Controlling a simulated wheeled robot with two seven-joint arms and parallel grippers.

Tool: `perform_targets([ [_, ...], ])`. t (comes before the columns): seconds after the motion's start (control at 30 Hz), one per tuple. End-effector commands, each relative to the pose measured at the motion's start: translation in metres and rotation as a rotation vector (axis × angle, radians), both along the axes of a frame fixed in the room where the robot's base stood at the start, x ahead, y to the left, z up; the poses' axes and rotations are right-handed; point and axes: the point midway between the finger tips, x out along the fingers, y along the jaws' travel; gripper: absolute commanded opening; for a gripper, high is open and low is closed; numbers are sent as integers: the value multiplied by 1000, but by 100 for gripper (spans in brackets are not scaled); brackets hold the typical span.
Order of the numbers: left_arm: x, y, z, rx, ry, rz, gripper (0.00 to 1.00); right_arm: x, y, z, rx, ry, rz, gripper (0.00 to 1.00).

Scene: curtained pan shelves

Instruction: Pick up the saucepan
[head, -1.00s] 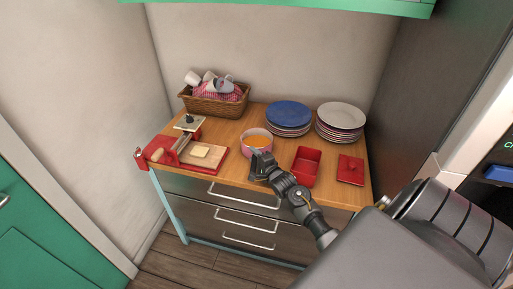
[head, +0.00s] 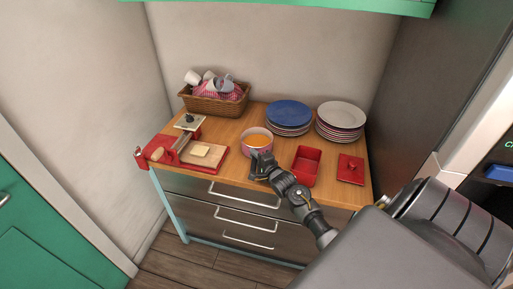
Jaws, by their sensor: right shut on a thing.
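The saucepan (head: 256,139) is a small round pink pan with orange contents, standing near the front middle of the wooden counter. My right gripper (head: 257,156) is at the near side of the saucepan. It is shut on the saucepan at its front; the fingers and the dark wrist hide the handle and the exact grip. The pan looks level, and I cannot tell whether it is clear of the counter. My left gripper is not in view.
Left of the pan are a cutting board (head: 215,158) with a butter-like block and a red slicer (head: 164,146). A wicker basket (head: 213,103) with cups stands behind. Blue plates (head: 289,114), white plates (head: 341,116), a red dish (head: 305,166) and a red lid (head: 350,169) are right.

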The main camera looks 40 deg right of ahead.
Motion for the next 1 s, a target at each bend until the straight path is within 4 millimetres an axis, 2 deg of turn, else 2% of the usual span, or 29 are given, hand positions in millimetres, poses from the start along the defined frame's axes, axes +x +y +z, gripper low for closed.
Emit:
perform_targets([
  [0.63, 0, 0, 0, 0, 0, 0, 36, 0, 0, -1, 0, 2, 0, 0],
  [1.0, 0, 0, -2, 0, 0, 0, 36, 1, -1, 6, -3, -7, 0, 0],
])
